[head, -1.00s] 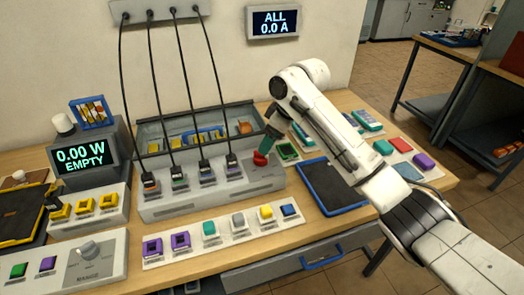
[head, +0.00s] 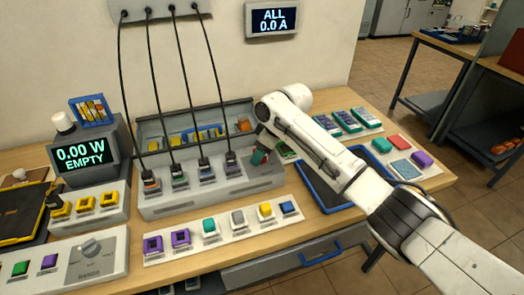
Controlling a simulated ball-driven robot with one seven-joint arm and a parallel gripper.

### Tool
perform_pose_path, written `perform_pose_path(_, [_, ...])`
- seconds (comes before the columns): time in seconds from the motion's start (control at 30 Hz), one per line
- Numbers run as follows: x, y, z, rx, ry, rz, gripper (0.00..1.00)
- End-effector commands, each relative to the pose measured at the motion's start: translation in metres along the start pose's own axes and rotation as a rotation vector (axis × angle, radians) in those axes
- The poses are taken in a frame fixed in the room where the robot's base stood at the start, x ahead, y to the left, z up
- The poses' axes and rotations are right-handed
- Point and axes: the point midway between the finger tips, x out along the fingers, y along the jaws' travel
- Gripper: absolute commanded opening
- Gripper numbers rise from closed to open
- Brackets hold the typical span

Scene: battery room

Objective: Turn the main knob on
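A grey charging bank (head: 215,198) stands on the wooden bench with several plugged-in modules along its top. The wall display (head: 274,20) reads "ALL 0.0 A".
A second display (head: 83,155) at left reads "0.00 W EMPTY". A grey dial (head: 90,247) sits on a panel at front left. Coloured modules stand in a strip (head: 222,231) before the bank. A blue-rimmed tray (head: 313,192) lies under my arm. Black cables hang above the bank.

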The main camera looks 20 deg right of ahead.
Motion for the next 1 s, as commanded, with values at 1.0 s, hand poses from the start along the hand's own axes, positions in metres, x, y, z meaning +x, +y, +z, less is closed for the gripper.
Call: perform_pose_path(1.0, [-0.0027,-0.0037,-0.0019,0.217,-0.001,0.086,0.19])
